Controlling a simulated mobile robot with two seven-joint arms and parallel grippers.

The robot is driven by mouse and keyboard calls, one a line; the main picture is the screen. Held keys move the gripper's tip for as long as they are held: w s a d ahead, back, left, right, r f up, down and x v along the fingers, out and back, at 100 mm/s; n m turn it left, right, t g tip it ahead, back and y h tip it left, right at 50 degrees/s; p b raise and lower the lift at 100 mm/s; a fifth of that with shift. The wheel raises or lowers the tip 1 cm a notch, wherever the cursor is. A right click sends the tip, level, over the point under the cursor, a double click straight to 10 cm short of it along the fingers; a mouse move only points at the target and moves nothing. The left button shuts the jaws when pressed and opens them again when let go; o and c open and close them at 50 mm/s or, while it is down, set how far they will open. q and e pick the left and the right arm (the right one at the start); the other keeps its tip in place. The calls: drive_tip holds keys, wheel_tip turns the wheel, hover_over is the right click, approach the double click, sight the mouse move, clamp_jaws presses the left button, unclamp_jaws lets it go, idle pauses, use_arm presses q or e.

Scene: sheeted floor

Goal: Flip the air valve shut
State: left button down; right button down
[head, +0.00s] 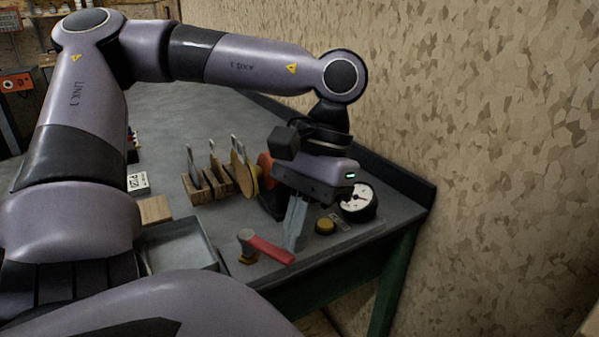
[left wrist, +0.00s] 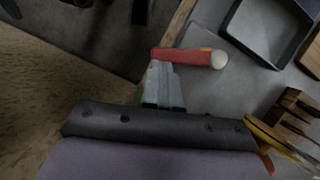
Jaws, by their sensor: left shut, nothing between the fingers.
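The air valve has a red lever handle (head: 268,249) on a yellowish body (head: 247,247) near the table's front edge. The handle extends from the body toward the right in the head view. In the left wrist view the red handle (left wrist: 182,57) lies just beyond the fingertips, with a pale round end at its right. My left gripper (head: 294,243) is shut and empty, pointing down right beside the handle's free end. I cannot tell whether the fingers touch it. My right gripper is not in view.
A grey tray (head: 181,247) lies to the left. Wooden blocks holding tools (head: 207,184) and a yellow disc (head: 244,172) stand behind. A wall (head: 500,150) borders the right.

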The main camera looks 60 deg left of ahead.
use_arm(q)
drive_tip(key=s+m, duration=0.1)
drive_tip(key=d+m+y, duration=0.1)
drive_tip(key=shift+s+f+m, duration=0.1)
drive_tip(key=shift+s+m, duration=0.2)
drive_tip(key=shift+s, duration=0.05)
drive_tip(key=shift+s+d, duration=0.15)
drive_tip(key=shift+s, duration=0.15)
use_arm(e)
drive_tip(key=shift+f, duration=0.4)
use_arm(q)
drive_tip(key=shift+s+b, duration=0.1)
drive_tip(key=shift+b, duration=0.2)
